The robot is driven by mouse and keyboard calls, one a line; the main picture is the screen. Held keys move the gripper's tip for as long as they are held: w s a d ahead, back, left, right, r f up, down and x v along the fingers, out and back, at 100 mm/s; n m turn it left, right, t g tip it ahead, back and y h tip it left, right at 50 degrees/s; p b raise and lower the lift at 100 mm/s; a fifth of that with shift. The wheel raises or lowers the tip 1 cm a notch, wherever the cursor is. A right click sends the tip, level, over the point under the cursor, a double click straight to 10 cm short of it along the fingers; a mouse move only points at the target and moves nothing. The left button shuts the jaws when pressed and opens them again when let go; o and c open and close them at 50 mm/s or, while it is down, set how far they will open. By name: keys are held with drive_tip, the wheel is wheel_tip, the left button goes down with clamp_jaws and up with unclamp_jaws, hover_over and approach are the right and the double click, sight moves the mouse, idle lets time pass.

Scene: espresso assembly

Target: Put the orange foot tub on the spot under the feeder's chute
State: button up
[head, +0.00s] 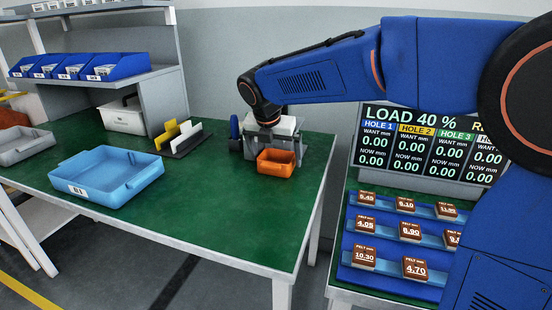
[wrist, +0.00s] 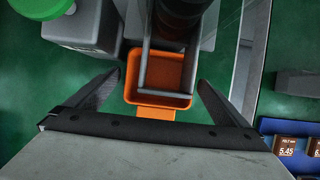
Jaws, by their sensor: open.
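The orange foot tub (head: 277,163) stands upright on the green table near its right edge, in front of a grey device. In the wrist view the tub (wrist: 182,99) shows its open top, with a tab on the side towards my gripper. A dark chute-like part (wrist: 178,25) with a grey frame overhangs the tub and hides part of its inside. My gripper (wrist: 160,77) is open, with one finger on each side of the tub and visible gaps between. The marked spot is not visible; I cannot tell how exactly the tub sits on it.
A grey block with a green round top (wrist: 40,8) is close to the left finger. A blue tray (head: 108,180) and a rack with yellow and white plates (head: 180,138) stand to the left. Labelled brown pieces fill a blue stand (head: 400,262) at right. The table's front middle is clear.

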drive_tip(key=v, duration=1.1)
drive_tip(key=shift+s, duration=0.1)
